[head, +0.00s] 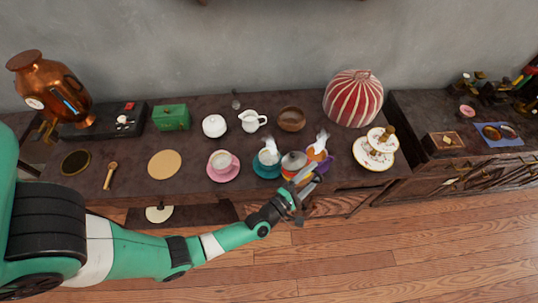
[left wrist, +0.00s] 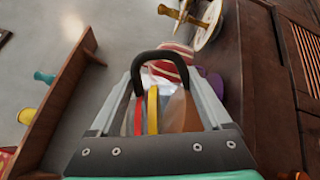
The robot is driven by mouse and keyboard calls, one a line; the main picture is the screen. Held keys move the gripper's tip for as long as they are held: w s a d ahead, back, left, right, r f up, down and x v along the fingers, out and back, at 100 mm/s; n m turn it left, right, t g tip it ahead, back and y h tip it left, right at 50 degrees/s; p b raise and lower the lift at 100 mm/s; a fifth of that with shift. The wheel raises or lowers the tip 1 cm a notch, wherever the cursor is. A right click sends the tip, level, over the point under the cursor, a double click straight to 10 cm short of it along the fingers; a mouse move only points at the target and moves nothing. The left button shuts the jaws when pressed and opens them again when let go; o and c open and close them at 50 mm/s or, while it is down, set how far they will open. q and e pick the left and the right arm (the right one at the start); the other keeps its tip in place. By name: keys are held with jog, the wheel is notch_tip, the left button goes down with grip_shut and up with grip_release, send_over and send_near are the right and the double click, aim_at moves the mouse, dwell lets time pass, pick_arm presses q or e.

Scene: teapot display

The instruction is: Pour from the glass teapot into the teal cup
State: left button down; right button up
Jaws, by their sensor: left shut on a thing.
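The glass teapot (head: 292,162), with a grey top and red and yellow bands, is at the front edge of the table, just right of the teal cup (head: 266,157). The cup stands on a teal saucer (head: 264,174), and pale steam rises by it. My left gripper (head: 302,180) comes from the front and is shut on the teapot. In the left wrist view the black handle (left wrist: 160,58) loops between the fingers (left wrist: 163,95), with red and yellow bands behind it. I cannot tell how far the pot is tilted. My right gripper is not in view.
An orange and purple cup (head: 318,153) stands close to the right of the teapot. A pink cup (head: 222,161) is to the left of the teal one. A tiered plate stand (head: 371,160) and striped dome (head: 353,98) stand further right. The floor in front is clear.

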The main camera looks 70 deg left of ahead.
aim_at(306, 166)
pick_arm(q)
jog(key=shift+s+a+r, duration=0.1)
jog(key=shift+a+r, duration=0.15)
jog(key=shift+r, duration=0.2)
jog(key=shift+s+a+r+n, duration=0.25)
jog(key=shift+a+r+n, duration=0.25)
jog(key=shift+r+n, duration=0.1)
jog(key=shift+s+a+r+n, duration=0.25)
jog(key=shift+a+r+n, duration=0.25)
jog(key=shift+r+n, duration=0.1)
dwell(4.6)
jog(key=d+f+m, duration=0.1)
jog(key=w+d+f+m, duration=0.1)
jog(key=f, duration=0.1)
jog(key=w+d+f+m+b, duration=0.1)
jog(key=f, duration=0.1)
jog(key=shift+d, duration=0.3)
jog(key=shift+s+r, duration=0.1)
jog(key=shift+r, duration=0.05)
jog(key=shift+f+m, duration=0.4)
jog(key=shift+f, duration=0.15)
jog(key=shift+w+d+f+m+g+b, duration=0.1)
jog(key=shift+w+d+f+m+b, duration=0.15)
jog(key=shift+d+f+m, duration=0.25)
jog(key=shift+w+d+f+m+g+b, duration=0.15)
jog(key=shift+d+f+m+b, duration=0.1)
jog(key=shift+f+m, duration=0.35)
jog(key=shift+w+d+f+m+g+b, duration=0.1)
jog(key=shift+w+d+f+m+b, duration=0.1)
jog(key=shift+d+f+m, duration=0.35)
